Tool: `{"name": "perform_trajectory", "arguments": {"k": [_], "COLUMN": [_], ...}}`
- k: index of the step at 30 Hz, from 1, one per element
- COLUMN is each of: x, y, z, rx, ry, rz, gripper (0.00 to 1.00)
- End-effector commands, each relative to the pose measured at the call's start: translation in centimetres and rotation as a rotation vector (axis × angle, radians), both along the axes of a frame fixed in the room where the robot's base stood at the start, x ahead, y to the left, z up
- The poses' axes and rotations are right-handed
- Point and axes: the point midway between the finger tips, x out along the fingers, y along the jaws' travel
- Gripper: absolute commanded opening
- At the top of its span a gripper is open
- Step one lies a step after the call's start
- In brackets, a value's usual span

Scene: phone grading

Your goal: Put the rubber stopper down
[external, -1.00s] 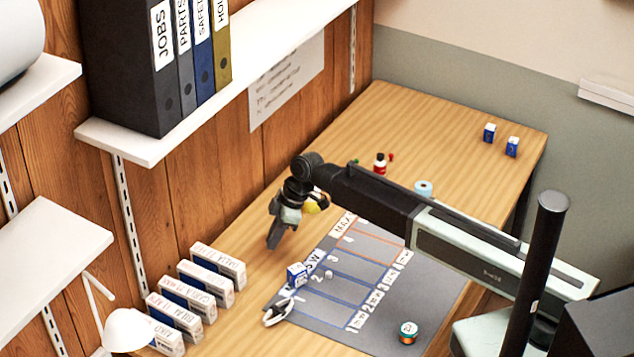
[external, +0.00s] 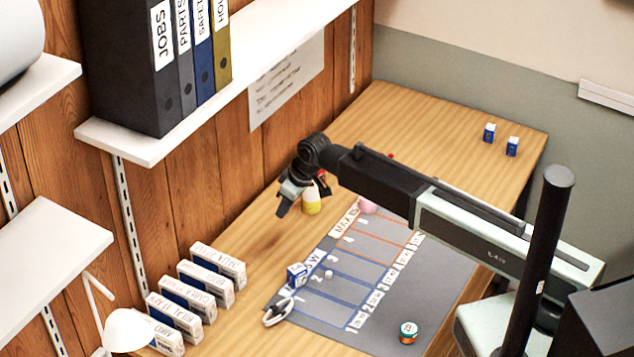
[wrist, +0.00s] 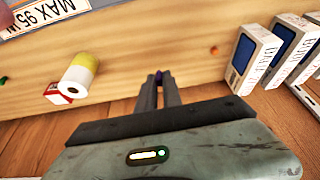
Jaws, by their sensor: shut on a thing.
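My gripper (external: 281,213) is above the wooden table, between the plank wall and the grey mat (external: 405,290). In the wrist view its two fingers (wrist: 158,80) are nearly together, with a small dark purple thing (wrist: 158,75) between the tips. I take this to be the rubber stopper; most of it is hidden by the fingers. In the external view it is too small to make out. I cannot tell how high the tips are above the table (wrist: 185,55).
A small orange thing (wrist: 214,50) and blue and white boxes (wrist: 250,60) lie to the right in the wrist view. Bare tabletop lies between.

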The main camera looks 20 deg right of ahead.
Motion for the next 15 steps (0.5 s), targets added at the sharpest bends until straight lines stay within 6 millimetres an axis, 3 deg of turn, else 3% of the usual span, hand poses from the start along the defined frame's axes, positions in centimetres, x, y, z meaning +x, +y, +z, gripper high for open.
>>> {"name": "perform_trajectory", "arguments": {"k": [6,9,15], "x": [6.1,8.4,10.9], "y": [-8.2,-12.6,-18.5], "z": [-0.1,-0.1,-0.2], "rx": [0.002,0.001,0.002], "ry": [-0.001,-0.002,-0.001], "rz": [-0.343,-0.435,-0.511], "gripper": [0.0,0.0,0.0]}}
